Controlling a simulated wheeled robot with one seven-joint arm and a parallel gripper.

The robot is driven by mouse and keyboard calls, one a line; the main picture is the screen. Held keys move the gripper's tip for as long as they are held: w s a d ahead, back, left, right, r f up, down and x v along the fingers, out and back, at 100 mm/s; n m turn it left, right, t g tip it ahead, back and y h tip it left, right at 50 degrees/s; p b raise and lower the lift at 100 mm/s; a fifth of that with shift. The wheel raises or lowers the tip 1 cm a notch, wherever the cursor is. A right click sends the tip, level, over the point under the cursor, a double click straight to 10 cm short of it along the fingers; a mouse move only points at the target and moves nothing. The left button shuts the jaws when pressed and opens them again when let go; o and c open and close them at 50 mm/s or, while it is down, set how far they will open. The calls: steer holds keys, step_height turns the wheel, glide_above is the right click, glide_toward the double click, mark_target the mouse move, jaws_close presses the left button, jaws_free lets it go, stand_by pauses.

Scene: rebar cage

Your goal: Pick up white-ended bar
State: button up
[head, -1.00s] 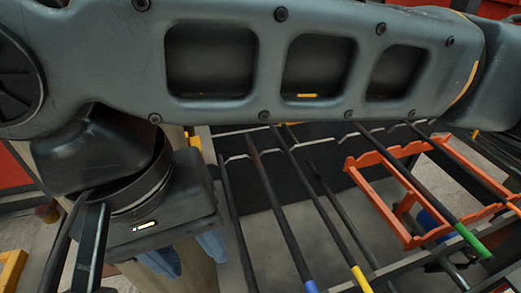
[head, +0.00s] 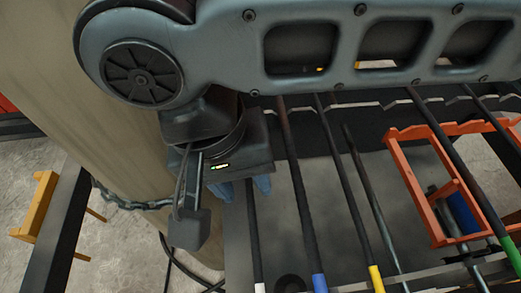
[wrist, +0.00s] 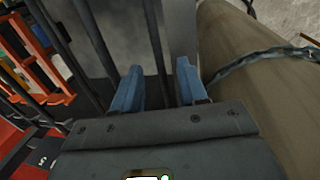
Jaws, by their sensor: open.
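The white-ended bar (head: 254,235) is a thin dark bar, leftmost of several bars on the rack. Its white tip (head: 258,287) is at the bottom edge of the head view. My gripper (head: 244,188) is open, with two blue fingers pointing down toward the bar. In the wrist view, my gripper (wrist: 158,85) has a dark bar (wrist: 155,40) running between its fingers, apparently the white-ended one. I see no contact, and the height gap is hard to judge. My gripper's body hides the bar's upper part in the head view.
A blue-ended bar (head: 303,215) and a yellow-ended bar (head: 350,195) lie to the right. A green-ended bar (head: 475,195) crosses an orange frame (head: 415,180). A beige column (head: 115,120) with a chain (head: 130,203) stands close on the left.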

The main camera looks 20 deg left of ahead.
steer(key=shift+d+f, duration=0.1)
steer(key=shift+f, duration=0.45)
jaws_close()
